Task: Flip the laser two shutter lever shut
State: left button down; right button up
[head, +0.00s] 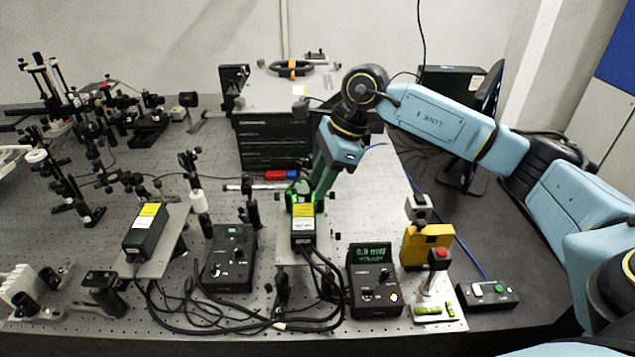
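Two black laser boxes with yellow labels stand on raised plates: one laser box (148,238) at the left, another laser box (303,235) near the middle front. I cannot read which is laser two. My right gripper (302,192) is just behind the top of the middle laser box, reaching down from the upper right, with a green glow around its fingertips. The shutter lever is too small or hidden to make out there, and I cannot tell whether the fingers touch it. My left gripper is out of view.
A controller (374,283) with a lit green display reading about 0.9 mW stands right of the middle laser; another controller (229,258) stands left of it. Cables loop along the front.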

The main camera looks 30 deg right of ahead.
jog(key=shift+x, duration=0.8)
jog(key=shift+c, duration=0.4)
grip_shut()
jog(key=shift+w+a+r+h+p, duration=0.2)
jog(key=shift+h+p, duration=0.1)
jog(key=shift+p, duration=0.1)
jog(key=shift+w+a+g+h, duration=0.1)
jog(key=shift+a+g+h, duration=0.05)
jog(key=shift+g+h, duration=0.3)
jog(key=shift+f, duration=0.1)
jog(key=shift+o, duration=0.4)
grip_release()
